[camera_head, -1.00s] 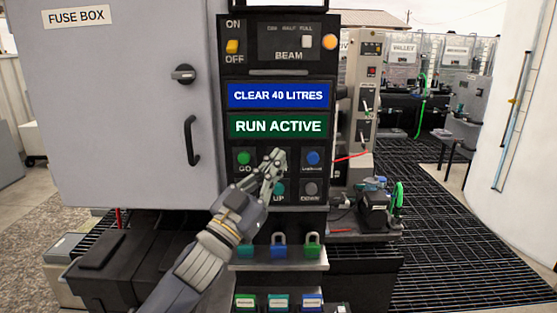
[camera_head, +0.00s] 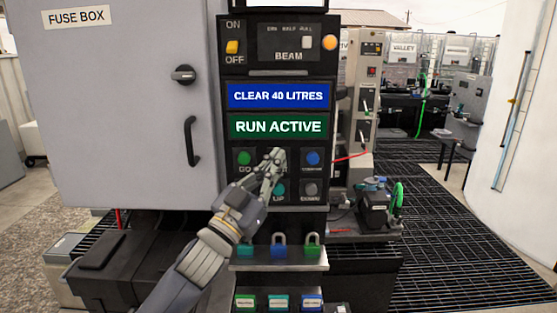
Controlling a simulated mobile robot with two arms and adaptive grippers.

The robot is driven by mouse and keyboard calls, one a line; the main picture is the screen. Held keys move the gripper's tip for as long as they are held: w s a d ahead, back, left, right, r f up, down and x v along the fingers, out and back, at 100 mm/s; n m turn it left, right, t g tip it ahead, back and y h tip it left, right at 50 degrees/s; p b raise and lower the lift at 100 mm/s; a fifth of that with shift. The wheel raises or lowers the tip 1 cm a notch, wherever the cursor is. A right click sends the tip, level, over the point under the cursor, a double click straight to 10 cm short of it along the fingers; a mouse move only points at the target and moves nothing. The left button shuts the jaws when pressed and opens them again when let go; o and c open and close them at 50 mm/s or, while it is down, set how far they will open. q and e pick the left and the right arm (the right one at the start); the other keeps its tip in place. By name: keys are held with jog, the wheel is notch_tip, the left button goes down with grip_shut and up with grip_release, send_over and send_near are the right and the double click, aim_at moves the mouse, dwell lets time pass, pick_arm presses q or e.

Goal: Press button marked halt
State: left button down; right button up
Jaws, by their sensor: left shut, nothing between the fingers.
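The control panel (camera_head: 234,185) stands upright in the middle of the view. A green button (camera_head: 243,158) labelled GO is at the upper left of its button group. A blue button (camera_head: 313,158) is at the upper right, its label too small to read. A teal button (camera_head: 279,189) marked UP and a grey button (camera_head: 310,189) are below. My left gripper (camera_head: 277,158) is shut and empty, its tips over the upper middle spot between the green and blue buttons. It hides any button there and most of its label. Whether the tips touch the panel, I cannot tell. My right gripper is out of view.
A blue sign (camera_head: 279,95) and a green RUN ACTIVE sign (camera_head: 279,126) sit above the buttons. A fuse box (camera_head: 120,110) with a handle is at the left. Several padlocks (camera_head: 279,250) hang below. A grated floor (camera_head: 450,240) lies to the right.

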pick_arm(q)
jog(key=shift+w, duration=0.6)
dwell(0.8)
jog(key=shift+s, duration=1.05)
jog(key=s+p, duration=0.1)
jog(key=s, duration=0.4)
jog(key=shift+p, duration=0.35)
dwell(0.4)
